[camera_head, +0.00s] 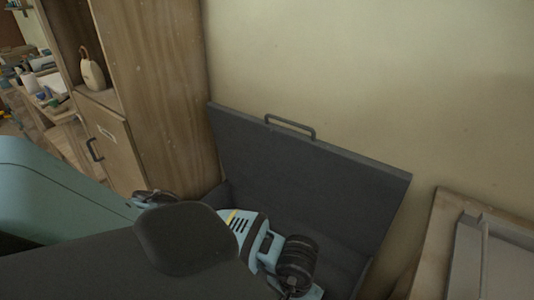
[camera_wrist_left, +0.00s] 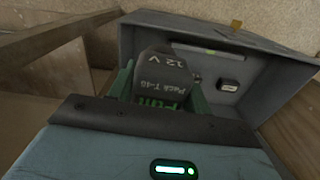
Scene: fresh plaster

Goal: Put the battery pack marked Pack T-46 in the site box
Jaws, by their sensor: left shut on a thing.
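The dark grey site box (camera_head: 300,170) stands against the wall with its handled lid raised; my arm hides much of its inside in the head view. In the left wrist view, the box's grey wall (camera_wrist_left: 275,75) rises behind the gripper. My left gripper (camera_wrist_left: 160,88) is shut on a dark battery pack (camera_wrist_left: 165,65), between its green fingers. My right gripper is not in view.
A wooden cabinet (camera_head: 150,90) stands left of the box, with a tan jug-like object (camera_head: 91,70) on its shelf. A wooden-framed panel (camera_head: 480,245) stands at the right. A small black labelled item (camera_wrist_left: 230,85) shows at the box wall.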

